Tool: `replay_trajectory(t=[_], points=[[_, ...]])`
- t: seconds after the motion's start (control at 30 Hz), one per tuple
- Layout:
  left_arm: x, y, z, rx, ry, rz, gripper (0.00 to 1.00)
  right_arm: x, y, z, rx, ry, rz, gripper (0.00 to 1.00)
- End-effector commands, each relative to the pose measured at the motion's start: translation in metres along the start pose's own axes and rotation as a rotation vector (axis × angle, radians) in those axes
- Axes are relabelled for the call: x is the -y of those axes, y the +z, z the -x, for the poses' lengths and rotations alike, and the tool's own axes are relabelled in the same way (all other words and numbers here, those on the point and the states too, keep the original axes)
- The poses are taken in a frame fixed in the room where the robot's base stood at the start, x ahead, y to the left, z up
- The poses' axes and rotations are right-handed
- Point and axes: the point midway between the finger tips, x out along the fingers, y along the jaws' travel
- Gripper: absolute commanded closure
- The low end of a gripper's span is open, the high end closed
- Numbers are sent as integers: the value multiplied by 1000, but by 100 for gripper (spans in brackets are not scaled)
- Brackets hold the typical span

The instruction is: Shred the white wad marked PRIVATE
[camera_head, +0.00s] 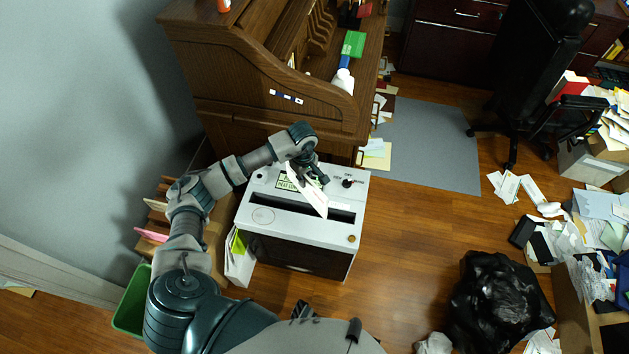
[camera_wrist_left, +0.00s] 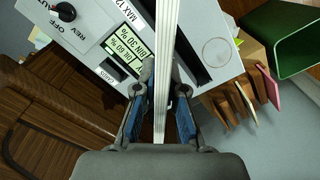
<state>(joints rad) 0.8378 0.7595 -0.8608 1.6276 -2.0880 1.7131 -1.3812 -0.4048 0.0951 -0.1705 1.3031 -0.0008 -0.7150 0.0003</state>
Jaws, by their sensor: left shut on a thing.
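My left gripper (camera_head: 308,176) is shut on a white wad (camera_head: 312,197), a thin stack of paper held tilted over the shredder. In the left wrist view the wad (camera_wrist_left: 167,50) is seen edge-on between the two blue-padded fingers of the gripper (camera_wrist_left: 161,100). No PRIVATE mark can be read on it. The white-topped shredder (camera_head: 257,216) stands below, with a dark slot (camera_head: 338,214) across its top. The wad's lower end overlaps the slot in the head view; I cannot tell whether it is inside. My right gripper is not in view.
A dial (camera_head: 347,183) and a green label (camera_head: 285,182) are on the shredder's top. A wooden rolltop desk (camera_head: 230,75) stands behind it. A green bin (camera_head: 131,305) is at the left. A black bag (camera_head: 497,300) and papers lie right; floor between is clear.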

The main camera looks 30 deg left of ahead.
Motion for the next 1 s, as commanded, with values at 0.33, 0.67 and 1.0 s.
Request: replay_trajectory(t=[0.33, 0.67, 1.0], points=[[44, -56, -23, 6, 0, 572, 100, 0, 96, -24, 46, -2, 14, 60], [54, -68, -32, 8, 4, 687, 100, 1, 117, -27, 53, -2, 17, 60], [53, -66, -31, 5, 5, 683, 100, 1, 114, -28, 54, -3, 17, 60]])
